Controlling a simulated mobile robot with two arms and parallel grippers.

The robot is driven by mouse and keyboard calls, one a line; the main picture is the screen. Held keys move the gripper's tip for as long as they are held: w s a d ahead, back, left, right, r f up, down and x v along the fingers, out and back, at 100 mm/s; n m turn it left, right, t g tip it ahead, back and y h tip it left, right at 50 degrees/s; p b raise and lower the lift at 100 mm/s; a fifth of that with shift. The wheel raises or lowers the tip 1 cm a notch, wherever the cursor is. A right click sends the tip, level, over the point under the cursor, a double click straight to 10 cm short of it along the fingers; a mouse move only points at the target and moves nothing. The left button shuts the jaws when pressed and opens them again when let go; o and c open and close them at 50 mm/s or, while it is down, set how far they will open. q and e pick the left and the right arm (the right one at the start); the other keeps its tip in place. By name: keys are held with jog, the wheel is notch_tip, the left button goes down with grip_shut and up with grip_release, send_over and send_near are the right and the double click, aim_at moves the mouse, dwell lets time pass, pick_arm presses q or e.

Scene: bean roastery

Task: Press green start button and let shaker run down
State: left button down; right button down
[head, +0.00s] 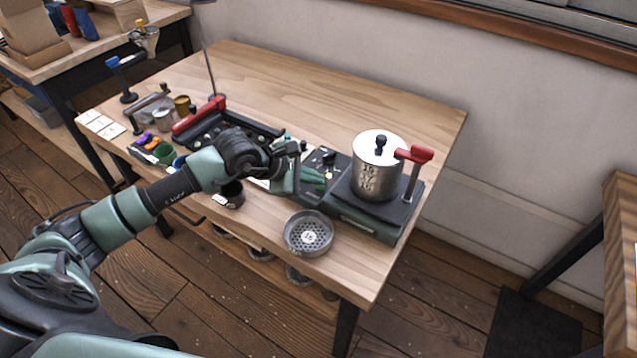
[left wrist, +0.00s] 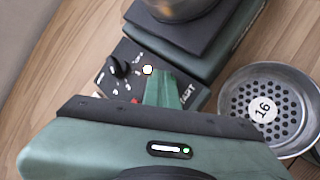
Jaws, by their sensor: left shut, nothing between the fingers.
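The shaker (head: 365,222) is a dark green base with a black top plate. A lidded steel sieve stack (head: 378,172) stands on it beside a red clamp handle (head: 421,154). My left gripper (head: 316,179) is shut and empty, at the shaker's control panel (head: 322,160). In the left wrist view its green fingers (left wrist: 160,80) lie over the panel beside the START lettering (left wrist: 187,95). A black knob (left wrist: 118,67) and a bit of red (left wrist: 134,100) show on the panel. The green button is not visible; I cannot tell whether the fingertips touch it. My right gripper is out of view.
A loose round sieve marked 16 (head: 309,234) lies near the table's (head: 415,113) front edge, also in the left wrist view (left wrist: 296,93). A black rack with a red handle (head: 199,115) and small containers stand at the left. The table's back is clear.

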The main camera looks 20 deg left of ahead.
aim_at(317, 187)
pick_arm(q)
jog(key=shift+d+r+p, duration=0.15)
jog(key=shift+r+p, duration=0.25)
jog(key=shift+r, duration=0.15)
jog(key=shift+w+d+r, duration=0.1)
jog(key=shift+r, duration=0.1)
jog(key=shift+r+p, duration=0.9)
jog(key=shift+r, duration=0.55)
jog(key=shift+r+p, duration=0.55)
jog(key=shift+r, duration=0.65)
jog(key=shift+f, duration=0.1)
